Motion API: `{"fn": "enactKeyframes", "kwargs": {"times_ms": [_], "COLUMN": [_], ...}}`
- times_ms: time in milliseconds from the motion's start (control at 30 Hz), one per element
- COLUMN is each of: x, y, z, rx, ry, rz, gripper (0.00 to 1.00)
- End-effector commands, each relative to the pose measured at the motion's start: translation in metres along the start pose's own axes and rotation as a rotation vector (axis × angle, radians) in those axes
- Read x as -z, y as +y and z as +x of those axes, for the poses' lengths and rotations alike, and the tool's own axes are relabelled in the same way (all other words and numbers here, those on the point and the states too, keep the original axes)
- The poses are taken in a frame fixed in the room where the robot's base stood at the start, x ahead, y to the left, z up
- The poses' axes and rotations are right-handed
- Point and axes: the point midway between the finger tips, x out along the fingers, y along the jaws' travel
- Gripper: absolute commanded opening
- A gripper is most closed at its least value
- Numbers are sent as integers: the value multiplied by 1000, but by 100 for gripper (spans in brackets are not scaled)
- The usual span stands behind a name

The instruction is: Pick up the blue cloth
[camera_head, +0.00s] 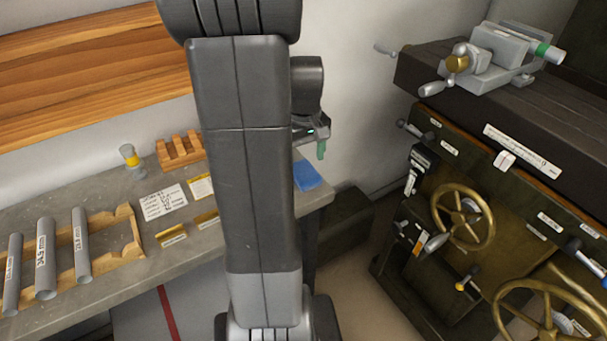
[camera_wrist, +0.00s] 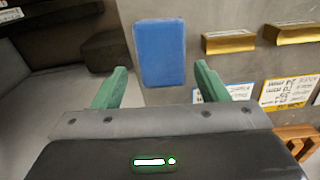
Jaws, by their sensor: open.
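The blue cloth (camera_head: 307,176) lies flat and folded on the right end of the grey bench, near its edge. In the wrist view the blue cloth (camera_wrist: 160,53) is a blue rectangle just beyond and between the two green fingertips. My gripper (camera_wrist: 160,82) is open and empty, with its fingers apart. In the head view my gripper (camera_head: 321,149) hangs above the cloth, and only part of it shows beside my arm. The fingers do not appear to touch the cloth.
On the grey bench (camera_head: 215,245) stand a wooden rack with several grey tubes (camera_head: 46,258), a slotted wooden block (camera_head: 180,151), paper labels (camera_head: 163,202) and brass blocks (camera_wrist: 229,42). A dark machine with brass handwheels (camera_head: 463,217) stands right, across a floor gap.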

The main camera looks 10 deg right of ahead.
Motion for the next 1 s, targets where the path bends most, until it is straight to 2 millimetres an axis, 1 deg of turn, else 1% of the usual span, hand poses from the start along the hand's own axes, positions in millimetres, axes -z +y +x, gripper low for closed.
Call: {"fn": "enactKeyframes", "kwargs": {"times_ms": [100,233,367,567,600,733,1000], "x": [-2,-2,-2,-2,-2,-2,-2], "y": [-3,-3,-3,-3,-3,-2,-2], "z": [20,37,44,44,44,44,42], "rx": [3,2,1,1,1,1,0], "ry": [-6,-4,-2,-1,-1,-1,0], "rz": [-1,0,0,0,0,0,0], "gripper": [67,67,67,67,59,34,34]}}
